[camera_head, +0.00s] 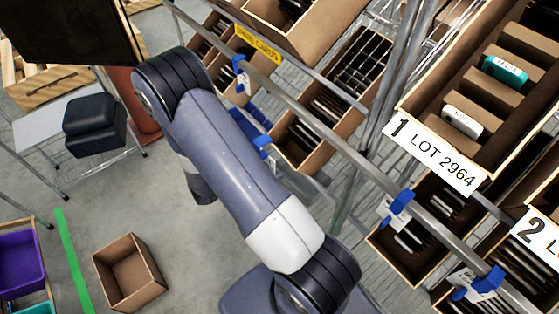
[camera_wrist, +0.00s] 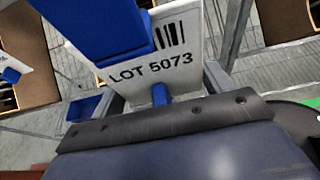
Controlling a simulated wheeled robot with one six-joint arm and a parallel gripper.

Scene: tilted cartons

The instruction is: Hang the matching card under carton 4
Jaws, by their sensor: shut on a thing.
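A white card (camera_wrist: 150,75) printed LOT 5073, with a barcode, fills the middle of the wrist view. A large blue clip (camera_wrist: 95,25) covers its upper left part, and a small blue piece shows at its lower edge. My gripper (camera_wrist: 162,92) is shut on the card, its grey fingers partly hidden by my dark wrist plate. In the head view my gripper is hidden behind my arm. Cartons labelled 1, LOT 2964 (camera_head: 435,155) and 2 (camera_head: 540,238) stand at the right. I cannot make out a number 4 in either view.
A metal rail (camera_head: 330,135) runs diagonally, with cards on blue clips (camera_head: 397,207) along it. A yellow SPARE CARDS sign (camera_head: 257,44) is at the top.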

